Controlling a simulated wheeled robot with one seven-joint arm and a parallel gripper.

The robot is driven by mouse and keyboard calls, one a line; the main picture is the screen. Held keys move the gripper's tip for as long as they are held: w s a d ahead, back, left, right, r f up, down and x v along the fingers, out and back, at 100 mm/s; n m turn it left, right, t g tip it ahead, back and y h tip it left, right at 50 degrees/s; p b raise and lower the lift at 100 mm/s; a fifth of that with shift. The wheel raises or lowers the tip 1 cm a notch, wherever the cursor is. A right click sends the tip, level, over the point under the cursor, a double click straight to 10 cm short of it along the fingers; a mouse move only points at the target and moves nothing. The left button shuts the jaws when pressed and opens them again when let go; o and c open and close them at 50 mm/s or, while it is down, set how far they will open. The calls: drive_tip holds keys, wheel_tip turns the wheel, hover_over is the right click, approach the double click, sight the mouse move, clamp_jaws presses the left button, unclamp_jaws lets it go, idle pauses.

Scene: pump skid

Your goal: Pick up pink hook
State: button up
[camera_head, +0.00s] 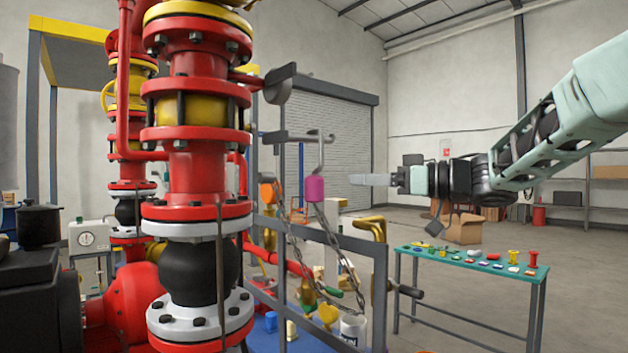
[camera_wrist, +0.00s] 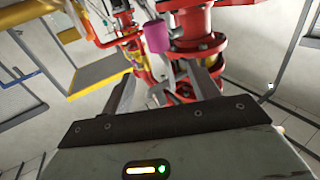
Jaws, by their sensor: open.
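The pink hook is a pink cylinder (camera_head: 314,189) below a grey hooked bar, hanging beside the red pump piping in the head view. A chain hangs close by it. In the wrist view the pink hook (camera_wrist: 157,37) shows near the top, ahead of the fingertips and between their lines. My gripper (camera_head: 356,179) reaches in from the right, fingers pointing left at about the pink part's height, with a gap in the picture between them. In the wrist view my gripper (camera_wrist: 160,80) is open, with nothing between its two grey fingers.
Red flanged piping (camera_head: 196,130) stands tall left of the hook. A grey frame (camera_head: 380,290) with chains lies below it. A teal-topped table (camera_head: 480,262) with several small parts stands at the right. Open floor lies behind.

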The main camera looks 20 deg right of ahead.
sight(315, 182)
drive_tip(key=shift+f+p+x, duration=0.2)
drive_tip(key=shift+p+x, duration=0.75)
drive_tip(key=shift+x, duration=1.8)
drive_tip(key=shift+f+p+x, duration=0.15)
drive_tip(key=shift+p+x, duration=0.8)
drive_tip(key=shift+x, duration=1.85)
drive_tip(key=c, duration=1.1)
